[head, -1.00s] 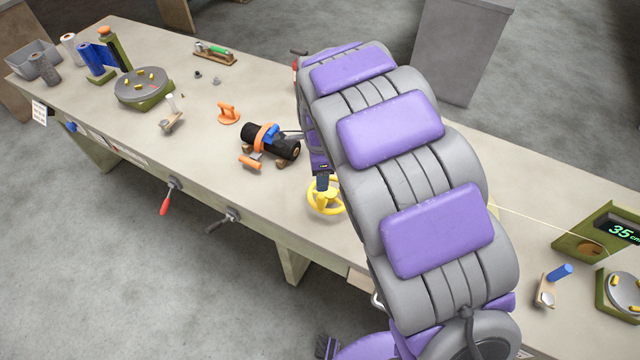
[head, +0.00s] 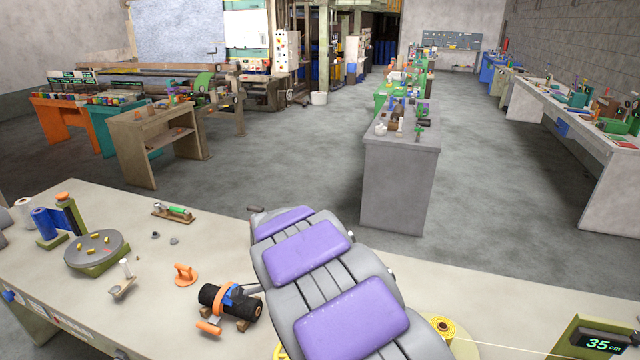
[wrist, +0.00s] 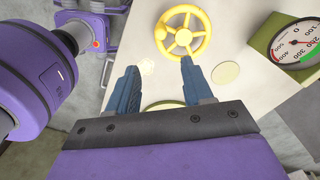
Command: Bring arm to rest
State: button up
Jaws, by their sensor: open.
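My gripper (wrist: 158,72) is open, with its two blue-grey fingers apart and nothing visible between them. In the wrist view it is over a pale bench top (wrist: 235,95), with a yellow spoked handwheel (wrist: 183,33) just beyond the right fingertip. My purple and grey arm (head: 320,275) reaches over the bench in the head view and hides my gripper there.
On the bench are an orange-clamped black cylinder (head: 230,300), an orange handle (head: 185,274), a turntable (head: 97,252) and a digital display (head: 600,345). A yellow spool (head: 443,328) trails a pale line rightward. A dial gauge (wrist: 297,45) stands right. Open floor (head: 290,170) lies beyond.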

jog(key=s+d+r+n, duration=0.3)
jog(key=s+d+r, duration=0.15)
jog(key=d, duration=0.35)
jog(key=s+d+r+n, duration=0.25)
jog(key=s+d, duration=0.35)
jog(key=d, duration=0.3)
jog(key=s+d+n+g, duration=0.1)
jog(key=s+d+n, duration=0.2)
jog(key=s, duration=0.7)
jog(key=s+d+n, duration=0.4)
jog(key=s+n, duration=0.1)
jog(key=s, duration=0.5)
jog(key=shift+d+g, duration=0.15)
jog(key=shift+g, duration=0.25)
jog(key=shift+w, duration=0.1)
jog(key=shift+c, duration=0.2)
jog(key=shift+c, duration=0.6)
jog(key=shift+n, duration=0.25)
